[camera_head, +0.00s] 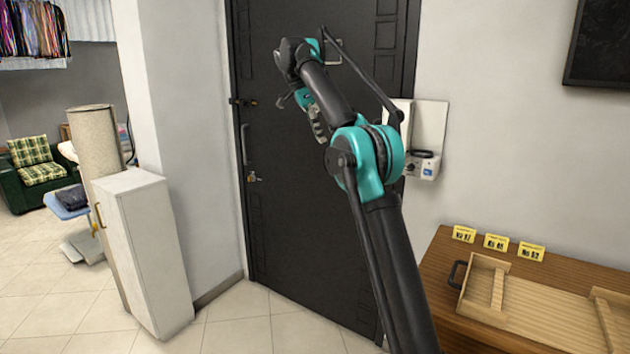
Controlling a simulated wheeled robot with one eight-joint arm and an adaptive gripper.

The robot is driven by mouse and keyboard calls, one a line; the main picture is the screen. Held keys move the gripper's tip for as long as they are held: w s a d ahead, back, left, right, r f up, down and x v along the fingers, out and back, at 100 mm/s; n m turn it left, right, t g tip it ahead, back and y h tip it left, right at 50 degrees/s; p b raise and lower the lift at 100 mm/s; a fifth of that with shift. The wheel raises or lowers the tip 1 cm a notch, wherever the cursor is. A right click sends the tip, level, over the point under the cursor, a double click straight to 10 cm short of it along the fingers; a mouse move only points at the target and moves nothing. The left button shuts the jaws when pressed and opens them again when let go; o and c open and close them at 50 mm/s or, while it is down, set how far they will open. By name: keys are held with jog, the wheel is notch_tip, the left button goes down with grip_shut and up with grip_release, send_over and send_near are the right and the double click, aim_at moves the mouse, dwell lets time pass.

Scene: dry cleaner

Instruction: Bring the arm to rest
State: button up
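My arm rises from the lower right of the head view, bends at a teal elbow joint and reaches up and away in front of a dark door (290,200). My gripper (318,125) seems to hang below the far end of the arm, partly covered by the forearm link. It is small and dark against the door, and I cannot make out its fingertips or anything between them. The arm is raised, well above the wooden table (440,262) at the right.
The table holds a wooden tray (535,308) with a dark handle and several yellow tags (496,242). A white wall box (425,165) is behind the arm. A white cabinet (145,250) stands left, with a green armchair (38,172) beyond. The tiled floor (240,325) before the door is clear.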

jog(key=s+d+f+n+t+y, duration=0.1)
jog(key=s+d+f+n, duration=0.4)
jog(key=f, duration=0.4)
jog(key=s+d+f+n+y, duration=0.2)
jog(key=s+d+f+n, duration=0.1)
jog(key=s+d+f, duration=0.55)
jog(key=s+d+f+n+t, duration=0.1)
jog(key=s+f+n, duration=0.3)
jog(key=s+f, duration=0.8)
jog(key=s+d+f+n+t+y, duration=0.1)
jog(key=s+d+f+n, duration=0.2)
jog(key=s+f, duration=0.9)
jog(key=s, duration=0.3)
jog(key=shift+d+f+n, duration=0.15)
jog(key=shift+f+n, duration=0.05)
jog(key=shift+n, duration=0.2)
